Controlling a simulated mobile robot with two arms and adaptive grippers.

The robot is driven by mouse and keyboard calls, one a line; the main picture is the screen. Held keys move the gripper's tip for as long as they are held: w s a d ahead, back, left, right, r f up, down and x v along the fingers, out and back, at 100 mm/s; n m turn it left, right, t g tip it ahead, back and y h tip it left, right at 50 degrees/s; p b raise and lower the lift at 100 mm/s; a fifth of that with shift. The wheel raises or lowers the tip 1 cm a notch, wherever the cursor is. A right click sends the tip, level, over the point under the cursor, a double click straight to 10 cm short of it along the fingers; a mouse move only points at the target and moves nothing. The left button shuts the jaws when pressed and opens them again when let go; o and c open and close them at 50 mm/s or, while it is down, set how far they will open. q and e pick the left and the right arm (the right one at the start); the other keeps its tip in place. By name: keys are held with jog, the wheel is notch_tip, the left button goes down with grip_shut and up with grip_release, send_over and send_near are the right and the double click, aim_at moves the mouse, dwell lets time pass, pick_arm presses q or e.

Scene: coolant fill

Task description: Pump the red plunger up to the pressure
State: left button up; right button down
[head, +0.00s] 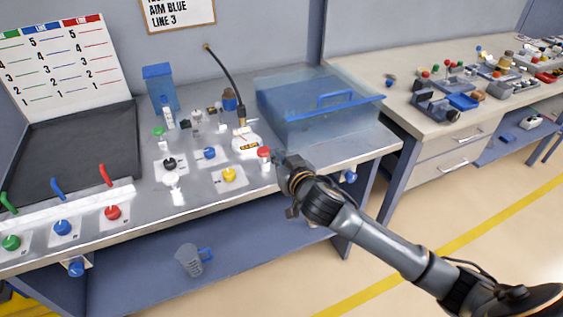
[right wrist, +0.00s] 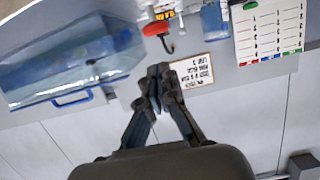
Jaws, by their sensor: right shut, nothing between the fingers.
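The red plunger (head: 264,153) is a red cap on a white stem, standing near the front edge of the bench beside a white pump body (head: 246,142) with a yellow label. In the right wrist view the red plunger (right wrist: 155,28) shows just beyond my fingertips. My right gripper (head: 281,160) is shut and empty, close to the right side of the plunger; I cannot tell whether they touch. In the right wrist view the right gripper's fingertips (right wrist: 158,72) are together. My left gripper is not in view. No pressure reading is legible.
A clear box with a blue handle (head: 320,108) stands behind and right of the plunger. A yellow knob (head: 229,174), a blue knob (head: 209,152) and a black knob (head: 170,163) are to its left. A jug (head: 190,260) stands on the lower shelf.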

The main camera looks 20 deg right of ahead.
jog(key=v, duration=0.3)
jog(key=shift+a+r, duration=0.1)
jog(key=shift+a, duration=0.05)
dwell(1.5)
notch_tip(320, 180, up, 3)
jog(key=p, duration=0.5)
jog(key=shift+w+f+p, duration=0.1)
jog(key=shift+f+p, duration=0.1)
jog(key=shift+p, duration=0.1)
jog(key=shift+w, duration=0.15)
